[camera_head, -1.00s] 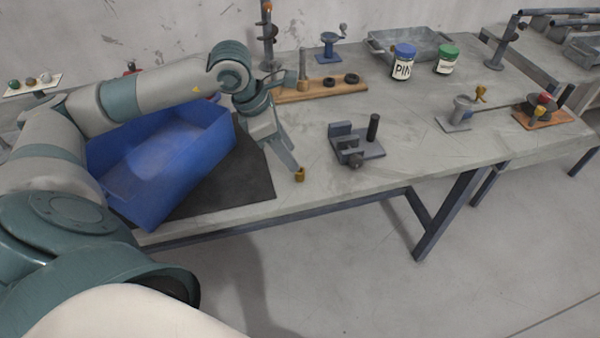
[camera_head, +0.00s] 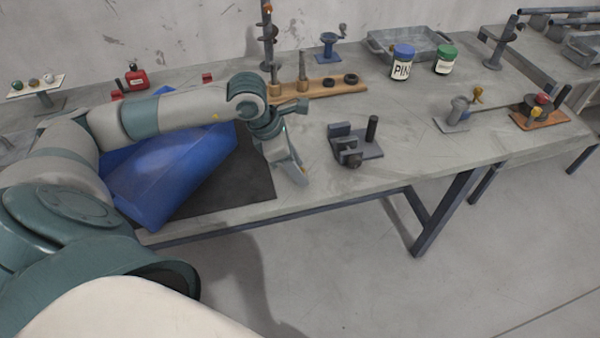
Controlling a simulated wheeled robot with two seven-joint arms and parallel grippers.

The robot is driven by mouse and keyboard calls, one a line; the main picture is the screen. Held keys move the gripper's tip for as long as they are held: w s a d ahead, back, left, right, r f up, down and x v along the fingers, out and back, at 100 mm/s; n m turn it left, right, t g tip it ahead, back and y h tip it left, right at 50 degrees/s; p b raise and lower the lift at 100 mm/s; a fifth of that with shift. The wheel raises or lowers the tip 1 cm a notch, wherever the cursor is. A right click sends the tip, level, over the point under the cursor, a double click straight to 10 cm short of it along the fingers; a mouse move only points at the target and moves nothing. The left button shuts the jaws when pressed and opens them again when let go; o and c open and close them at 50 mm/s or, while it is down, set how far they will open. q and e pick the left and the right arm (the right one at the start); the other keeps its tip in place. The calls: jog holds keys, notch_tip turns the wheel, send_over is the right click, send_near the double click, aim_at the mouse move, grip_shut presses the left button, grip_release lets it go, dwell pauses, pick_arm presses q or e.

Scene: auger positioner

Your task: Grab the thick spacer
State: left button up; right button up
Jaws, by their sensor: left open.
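A wooden board (camera_head: 322,88) at the back of the bench bears two upright posts, the left post (camera_head: 275,82) and the right post (camera_head: 303,68), and two dark rings, the left ring (camera_head: 329,82) and the right ring (camera_head: 351,79). I cannot tell which piece is the thick spacer. My left gripper (camera_head: 299,178) is open and points down over the bench's front area, right of the black mat. The small brass piece seen there earlier is out of sight, perhaps behind the fingers. My right gripper is not in view.
A grey vise-like fixture (camera_head: 358,150) stands right of the gripper. Two jars, blue-lidded (camera_head: 402,62) and green-lidded (camera_head: 446,61), stand farther back. Bench between fixture and jars is clear.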

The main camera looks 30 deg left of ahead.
pick_arm(q)
grip_shut()
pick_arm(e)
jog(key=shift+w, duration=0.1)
pick_arm(q)
jog(key=shift+r, duration=0.1)
